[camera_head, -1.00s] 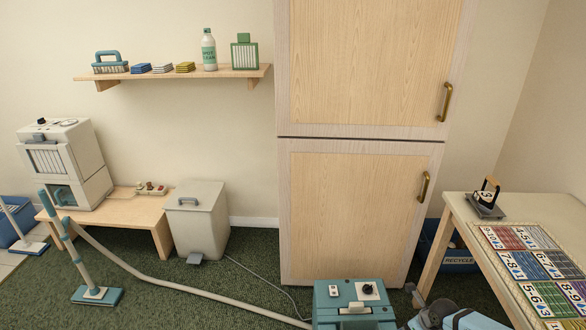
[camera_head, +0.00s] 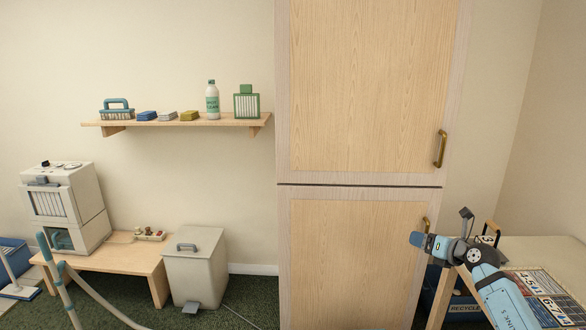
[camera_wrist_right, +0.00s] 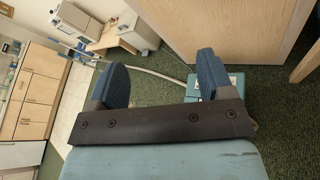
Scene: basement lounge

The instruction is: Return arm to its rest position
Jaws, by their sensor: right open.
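My right arm comes in at the lower right of the head view, in front of the table. Its right gripper (camera_head: 442,227) is raised in front of the lower cabinet door's right edge, near the handle in the picture. The two blue fingers stand wide apart. In the right wrist view the gripper (camera_wrist_right: 160,62) is also open, with nothing between its fingers. My left gripper and arm do not show.
The table (camera_head: 550,250) with a numbered mat (camera_head: 545,293) lies behind my right forearm. A tall wooden cabinet (camera_head: 345,250) stands in the middle. A teal vacuum unit (camera_wrist_right: 236,82) is on the floor beyond the right finger. A bin (camera_head: 195,268) and low bench (camera_head: 110,257) stand left.

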